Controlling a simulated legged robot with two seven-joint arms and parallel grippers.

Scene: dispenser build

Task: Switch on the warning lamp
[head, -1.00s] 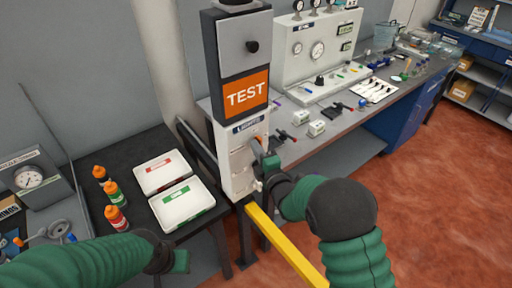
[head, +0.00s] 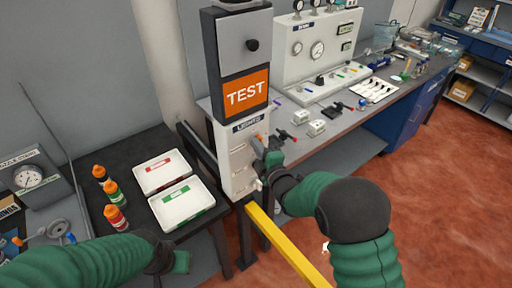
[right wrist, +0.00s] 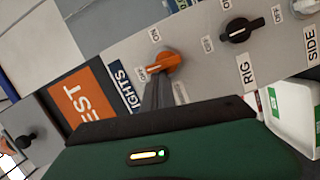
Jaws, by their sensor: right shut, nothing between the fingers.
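A tall post carries an orange TEST sign (head: 246,93) with a white LIGHTS switch panel (head: 238,165) below it. In the right wrist view an orange rotary knob (right wrist: 166,61) sits beside the LIGHTS label, with small labels by it that look like ON and OFF. My right gripper (head: 262,147) is shut with nothing held; its fingertips (right wrist: 160,85) are right at the knob and hide its near edge. I cannot tell whether they touch it. No lamp can be clearly identified. My left gripper (head: 182,262) is low at the left, away from the panel; its jaws are unclear.
A black knob (right wrist: 240,29) labelled RIG and another knob marked SIDE are further along the panel. A yellow bar (head: 288,245) runs out from the post's foot. A workbench (head: 340,125) is behind right; white trays (head: 163,172) and bottles (head: 116,218) stand left.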

